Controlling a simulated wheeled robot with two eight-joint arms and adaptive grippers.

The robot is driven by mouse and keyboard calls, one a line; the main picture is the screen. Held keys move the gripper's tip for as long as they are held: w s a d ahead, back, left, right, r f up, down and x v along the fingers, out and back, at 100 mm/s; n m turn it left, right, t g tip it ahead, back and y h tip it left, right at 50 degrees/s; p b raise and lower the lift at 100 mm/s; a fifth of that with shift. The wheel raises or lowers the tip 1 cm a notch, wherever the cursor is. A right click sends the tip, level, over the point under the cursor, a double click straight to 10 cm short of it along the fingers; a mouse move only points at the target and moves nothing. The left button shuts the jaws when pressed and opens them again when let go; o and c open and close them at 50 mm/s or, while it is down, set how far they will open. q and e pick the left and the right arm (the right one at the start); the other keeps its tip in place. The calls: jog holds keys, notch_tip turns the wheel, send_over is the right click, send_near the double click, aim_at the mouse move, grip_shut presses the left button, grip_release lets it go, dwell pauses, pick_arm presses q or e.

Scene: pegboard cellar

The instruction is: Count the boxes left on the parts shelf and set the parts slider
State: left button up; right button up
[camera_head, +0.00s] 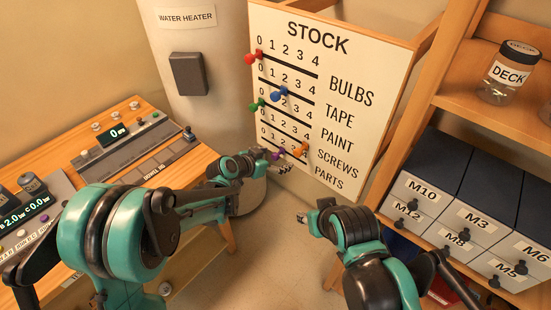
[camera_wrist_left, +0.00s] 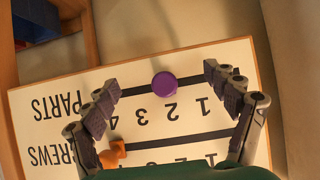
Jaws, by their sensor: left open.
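The STOCK board (camera_head: 343,70) has rows of sliders. The purple parts slider (camera_head: 278,154) is in the bottom row; in the left wrist view, where the board is upside down, this purple knob (camera_wrist_left: 164,84) sits closest to the 2. My left gripper (camera_head: 277,162) is open at the board's lower part, its fingers on either side of the purple knob, with gaps to both. My right gripper (camera_head: 306,217) hangs in front of the shelf, its jaws unclear. Several grey-fronted boxes (camera_head: 450,214), labelled M10, M12, M3, M8, M6 and M5, stand at the right, partly cut off.
The orange screws knob (camera_head: 300,149) is close beside the left gripper; it also shows in the left wrist view (camera_wrist_left: 112,153). Red (camera_head: 253,57), blue (camera_head: 279,93) and green (camera_head: 257,104) knobs sit higher. A DECK jar (camera_head: 508,73) stands on the upper shelf. A console (camera_head: 120,138) is left.

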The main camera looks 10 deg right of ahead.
pick_arm(q)
jog(key=shift+s+a, duration=0.15)
jog(key=shift+a, duration=0.05)
jog(key=s+a, duration=0.5)
jog(key=a, duration=0.2)
jog(key=shift+s+b, duration=0.25)
jog(key=shift+b, duration=0.1)
dwell(0.4)
dwell(0.4)
jog(key=s+a+r+n+y, duration=0.2)
jog(key=s+a+n+y, duration=0.2)
jog(key=s+a, duration=0.6)
jog(key=s+a+r+n+y, duration=0.3)
jog(key=s+a+n+y, duration=0.2)
jog(key=s+a, duration=0.5)
jog(key=a+n, duration=0.1)
jog(key=a, duration=0.3)
jog(key=shift+s+r, duration=0.2)
jog(key=shift+d, duration=0.1)
dwell(3.2)
